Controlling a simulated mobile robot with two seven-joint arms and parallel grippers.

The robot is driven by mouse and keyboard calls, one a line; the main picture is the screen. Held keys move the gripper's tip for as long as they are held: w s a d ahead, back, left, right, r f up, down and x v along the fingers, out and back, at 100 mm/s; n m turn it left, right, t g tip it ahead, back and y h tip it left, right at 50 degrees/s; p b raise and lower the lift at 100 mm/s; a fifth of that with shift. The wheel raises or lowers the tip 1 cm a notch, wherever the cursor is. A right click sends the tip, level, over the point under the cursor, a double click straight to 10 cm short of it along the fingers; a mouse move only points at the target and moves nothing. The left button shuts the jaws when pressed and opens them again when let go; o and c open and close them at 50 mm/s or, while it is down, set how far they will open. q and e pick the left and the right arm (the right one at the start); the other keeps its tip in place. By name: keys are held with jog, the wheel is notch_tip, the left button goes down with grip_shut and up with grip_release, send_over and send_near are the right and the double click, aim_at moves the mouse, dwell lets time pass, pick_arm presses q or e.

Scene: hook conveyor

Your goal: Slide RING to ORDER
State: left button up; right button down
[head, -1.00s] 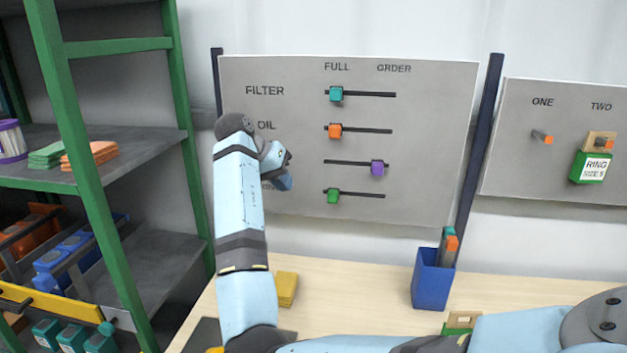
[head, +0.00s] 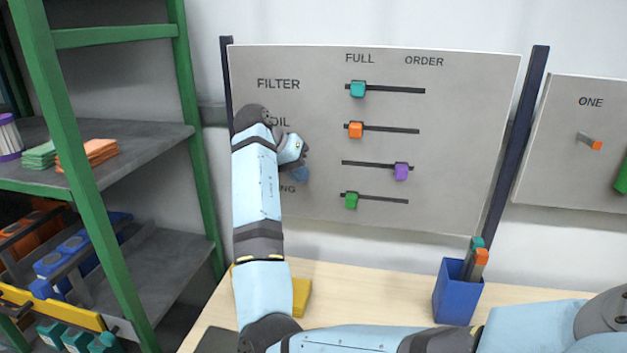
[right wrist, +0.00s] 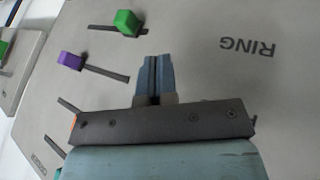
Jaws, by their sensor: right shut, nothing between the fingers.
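The grey slider panel (head: 300,130) has several slotted rows under the headings FULL and ORDER. The RING row is lowest; its label is partly hidden by my right arm in the head view but reads upside down in the right wrist view (right wrist: 248,47). Its green knob (head: 351,200) sits at the left, FULL end of its slot; it also shows in the right wrist view (right wrist: 127,22). My right gripper (head: 300,173) is shut and empty before the panel, left of the green knob and apart from it. Its blue fingers (right wrist: 154,72) point toward the RING row. My left gripper is out of view.
The teal knob (head: 357,90) and orange knob (head: 355,129) sit at FULL; the purple knob (head: 401,171) sits at ORDER. A blue bin (head: 457,295) stands on the table (head: 350,290). A green shelf (head: 185,130) is at left, and a second panel (head: 560,150) at right.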

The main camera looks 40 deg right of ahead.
aim_at(351, 200)
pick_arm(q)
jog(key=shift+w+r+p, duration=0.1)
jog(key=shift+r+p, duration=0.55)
pick_arm(e)
jog(key=s+d+f, duration=0.4)
jog(key=d+f, duration=0.2)
jog(key=d, duration=0.1)
jog(key=shift+s+d+f, duration=0.15)
jog(key=shift+d+f, duration=0.1)
jog(key=shift+f, duration=0.15)
